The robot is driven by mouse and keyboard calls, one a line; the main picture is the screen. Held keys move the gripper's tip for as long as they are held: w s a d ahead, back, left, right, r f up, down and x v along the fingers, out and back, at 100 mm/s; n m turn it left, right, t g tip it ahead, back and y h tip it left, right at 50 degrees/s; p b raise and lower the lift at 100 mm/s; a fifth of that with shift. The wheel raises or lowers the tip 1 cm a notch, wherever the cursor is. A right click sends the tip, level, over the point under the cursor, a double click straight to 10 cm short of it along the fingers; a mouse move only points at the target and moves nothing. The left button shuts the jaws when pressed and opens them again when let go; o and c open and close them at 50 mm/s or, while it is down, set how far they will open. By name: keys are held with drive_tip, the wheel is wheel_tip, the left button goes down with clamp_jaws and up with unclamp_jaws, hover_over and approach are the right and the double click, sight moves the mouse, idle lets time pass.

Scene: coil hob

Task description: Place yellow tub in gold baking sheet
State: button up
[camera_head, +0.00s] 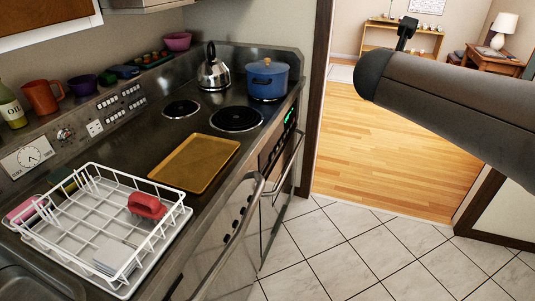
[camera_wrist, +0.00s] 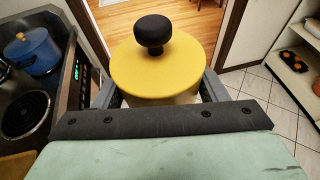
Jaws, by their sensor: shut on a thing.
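The yellow tub (camera_wrist: 158,75) has a round yellow lid with a black knob and a paler body below. It shows in the wrist view only. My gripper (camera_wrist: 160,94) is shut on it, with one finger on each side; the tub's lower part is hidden. The gold baking sheet (camera_head: 195,163) lies flat and empty on the counter in the head view, between the coil burners and the dish rack. A small gold-brown patch, likely its edge, shows at the wrist view's lower left. The tub is away from the sheet, in front of the stove side.
A white dish rack (camera_head: 95,222) with a red item stands left of the sheet. A blue pot (camera_head: 267,80) and a steel kettle (camera_head: 213,70) stand behind the burners. The oven handle (camera_head: 283,165) juts from the front. Tiled floor in front is clear.

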drive_tip(key=w+a+f+n+t+y, duration=0.1)
drive_tip(key=w+a, duration=0.1)
drive_tip(key=a, duration=0.9)
drive_tip(key=w+a+f+n+y, duration=0.1)
drive_tip(key=a+f, duration=0.1)
drive_tip(key=a, duration=1)
drive_tip(key=s+a+f+n+y, duration=0.15)
drive_tip(key=a+f, duration=0.25)
drive_tip(key=a, duration=0.4)
drive_tip(key=s+a+f+y+b, duration=0.1)
drive_tip(key=s+a+f, duration=0.1)
drive_tip(key=a+f, duration=0.35)
drive_tip(key=s+a+f+n+y, duration=0.1)
drive_tip(key=a+f, duration=0.1)
drive_tip(key=a, duration=0.8)
drive_tip(key=p, duration=0.1)
hover_over(197, 161)
drive_tip(key=shift+t, duration=0.4)
drive_tip(key=f, duration=0.9)
drive_tip(key=shift+s, duration=0.25)
drive_tip(key=shift+w+f, duration=0.3)
drive_tip(key=shift+f, duration=0.25)
wheel_tip(197, 161, down, 3)
drive_tip(key=shift+r, duration=0.1)
